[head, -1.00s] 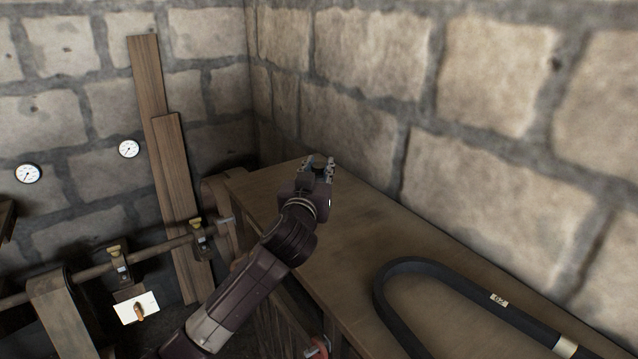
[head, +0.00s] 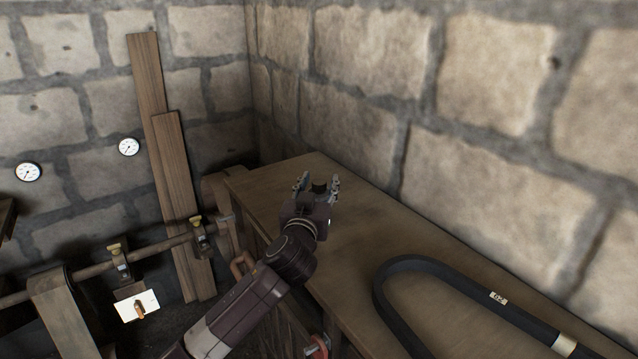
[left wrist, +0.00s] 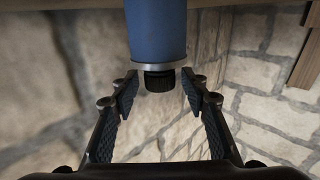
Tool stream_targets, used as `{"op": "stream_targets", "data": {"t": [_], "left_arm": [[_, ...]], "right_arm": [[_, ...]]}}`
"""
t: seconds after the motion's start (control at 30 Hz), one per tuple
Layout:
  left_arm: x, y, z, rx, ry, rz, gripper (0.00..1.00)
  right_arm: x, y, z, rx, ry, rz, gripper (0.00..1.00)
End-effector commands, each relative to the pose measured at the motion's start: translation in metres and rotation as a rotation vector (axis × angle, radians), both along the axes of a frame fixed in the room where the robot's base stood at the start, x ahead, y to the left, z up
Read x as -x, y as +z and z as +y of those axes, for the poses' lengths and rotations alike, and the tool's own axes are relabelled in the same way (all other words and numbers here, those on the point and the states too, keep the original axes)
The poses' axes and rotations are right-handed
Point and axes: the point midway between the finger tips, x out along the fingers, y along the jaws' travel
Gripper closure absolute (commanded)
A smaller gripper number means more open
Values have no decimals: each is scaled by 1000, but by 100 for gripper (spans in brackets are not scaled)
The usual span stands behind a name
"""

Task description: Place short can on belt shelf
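A blue can (left wrist: 155,30) with a grey rim and a dark cap (left wrist: 159,79) shows at the top middle of the left wrist view, cap pointing down in that picture. My left gripper (left wrist: 159,92) is open, its padded fingers on either side of the cap with gaps visible. In the head view my left gripper (head: 318,183) is over the far end of the wooden shelf (head: 400,225). A dark shape shows between its fingers there; I cannot tell if it is the cap. The can's blue body is not visible there. My right gripper is not in view.
A dark looped belt (head: 440,262) with a small label lies on the near part of the shelf. Stone walls (head: 480,160) stand behind. Planks (head: 175,180) lean at the left, beside a clamped rail (head: 160,243). The shelf between belt and gripper is clear.

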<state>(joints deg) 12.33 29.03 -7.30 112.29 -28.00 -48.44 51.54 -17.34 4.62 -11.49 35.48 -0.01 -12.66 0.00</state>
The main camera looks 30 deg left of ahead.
Motion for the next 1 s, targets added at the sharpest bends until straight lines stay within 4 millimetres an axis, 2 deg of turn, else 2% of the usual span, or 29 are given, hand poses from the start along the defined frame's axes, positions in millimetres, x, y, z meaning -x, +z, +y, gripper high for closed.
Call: {"op": "stream_targets", "data": {"t": [0.23, 0.37, 0.8, 1.0], "left_arm": [[0, 3, 0, -1, 0, -1, 59], [9, 0, -5, 1, -2, -2, 59], [80, -1, -34, 2, -1, -1, 59], [103, 0, -43, 2, 0, -1, 59]], "right_arm": [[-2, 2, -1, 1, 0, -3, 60], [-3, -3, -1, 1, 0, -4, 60], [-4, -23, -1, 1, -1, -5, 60], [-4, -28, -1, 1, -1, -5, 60]]}}
